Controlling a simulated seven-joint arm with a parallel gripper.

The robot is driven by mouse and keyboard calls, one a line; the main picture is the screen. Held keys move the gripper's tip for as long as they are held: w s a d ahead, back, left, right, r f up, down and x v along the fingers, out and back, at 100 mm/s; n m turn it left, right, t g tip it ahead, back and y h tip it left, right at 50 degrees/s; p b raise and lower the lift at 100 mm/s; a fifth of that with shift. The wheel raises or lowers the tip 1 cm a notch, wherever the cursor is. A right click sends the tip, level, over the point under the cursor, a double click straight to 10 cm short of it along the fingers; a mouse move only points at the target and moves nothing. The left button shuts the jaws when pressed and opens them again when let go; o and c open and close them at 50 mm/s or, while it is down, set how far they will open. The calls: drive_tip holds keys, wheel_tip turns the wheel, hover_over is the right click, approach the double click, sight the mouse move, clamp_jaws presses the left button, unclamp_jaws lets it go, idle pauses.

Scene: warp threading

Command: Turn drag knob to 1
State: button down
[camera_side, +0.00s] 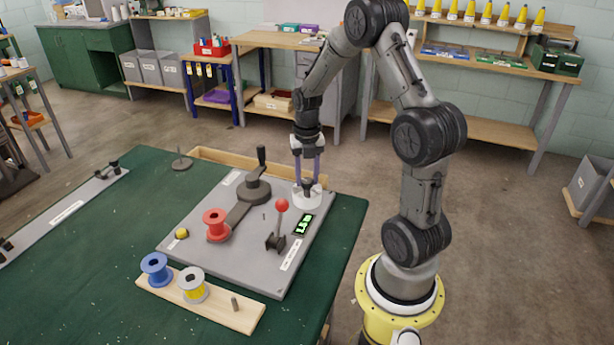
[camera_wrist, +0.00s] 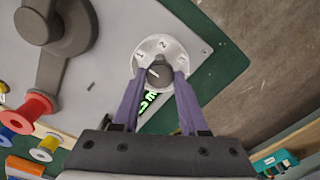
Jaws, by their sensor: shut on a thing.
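The drag knob (camera_wrist: 159,72) is a small dark knob at the centre of a round white dial (camera_wrist: 176,47) marked 1, 2 and 3. In the side view the dial (camera_side: 300,202) sits at the right back of the grey plate. My gripper (camera_wrist: 161,77) has its two purple fingers on either side of the knob and is shut on it. In the side view my gripper (camera_side: 307,182) comes down on the dial from above. A light mark shows on the knob, but its exact setting is hard to read. The fingers partly hide the dial's lower sides.
A green-lit display (camera_side: 303,224) and a red-topped lever (camera_side: 281,206) stand close in front of the dial. A dark crank (camera_side: 260,170) and red spool (camera_side: 215,222) are to the left. Blue (camera_side: 155,267) and yellow (camera_side: 192,287) spools stand on a wooden board (camera_side: 220,314).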

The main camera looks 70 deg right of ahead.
sight(306, 181)
drive_tip(key=shift+r+n, duration=0.15)
drive_tip(key=shift+n, duration=0.25)
drive_tip(key=shift+c, duration=2.2)
unclamp_jaws()
wheel_tip(306, 181, up, 14)
drive_tip(key=shift+w+a, duration=0.1)
